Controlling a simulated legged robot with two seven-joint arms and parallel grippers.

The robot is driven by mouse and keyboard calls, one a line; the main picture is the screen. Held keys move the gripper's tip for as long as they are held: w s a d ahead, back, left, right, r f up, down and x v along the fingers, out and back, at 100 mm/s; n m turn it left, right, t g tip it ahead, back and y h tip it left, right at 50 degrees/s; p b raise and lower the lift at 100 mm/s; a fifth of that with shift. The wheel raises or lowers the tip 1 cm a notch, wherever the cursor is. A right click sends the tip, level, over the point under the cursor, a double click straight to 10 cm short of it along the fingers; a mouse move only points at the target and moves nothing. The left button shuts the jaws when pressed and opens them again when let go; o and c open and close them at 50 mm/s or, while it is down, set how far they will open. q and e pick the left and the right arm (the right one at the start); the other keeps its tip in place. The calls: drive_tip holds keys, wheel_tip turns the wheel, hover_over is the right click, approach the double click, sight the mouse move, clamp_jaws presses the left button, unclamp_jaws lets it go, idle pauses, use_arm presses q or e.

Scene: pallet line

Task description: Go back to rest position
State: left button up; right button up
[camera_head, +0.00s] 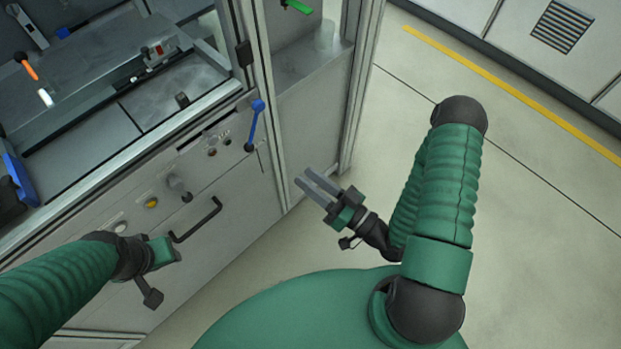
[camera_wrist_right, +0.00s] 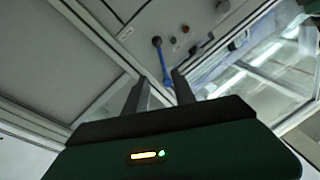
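My right gripper (camera_head: 304,176) is in the middle of the head view, in front of the grey machine cabinet. Its two fingers are apart with nothing between them. The right wrist view also shows the gripper (camera_wrist_right: 160,85) with its fingers apart, and the cabinet beyond. My left gripper (camera_head: 162,252) is at the lower left of the head view, in front of the cabinet's lower panel. Its fingers cannot be made out, and I see nothing held by it.
The cabinet (camera_head: 240,210) has a black handle (camera_head: 197,221) close to my left gripper. A blue lever (camera_head: 254,126) sticks out above, left of my right gripper; it shows in the wrist view too (camera_wrist_right: 161,62). Open floor (camera_head: 540,230) lies to the right.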

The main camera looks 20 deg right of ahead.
drive_tip(key=w+f+n+g+h, duration=0.3)
drive_tip(key=w+f+n+g, duration=0.15)
drive_tip(key=f+g, duration=0.35)
drive_tip(key=d+g+h, duration=0.2)
drive_tip(key=d+h, duration=0.3)
drive_tip(key=d, duration=0.1)
drive_tip(key=s+a+r+m+g+h, duration=0.1)
drive_tip(key=s+a+r+m+g, duration=0.35)
drive_tip(key=s+r, duration=0.45)
wheel_tip(320, 180, up, 16)
drive_tip(key=d+p, duration=0.1)
drive_tip(key=p, duration=1.5)
drive_tip(key=shift+d+f, duration=0.15)
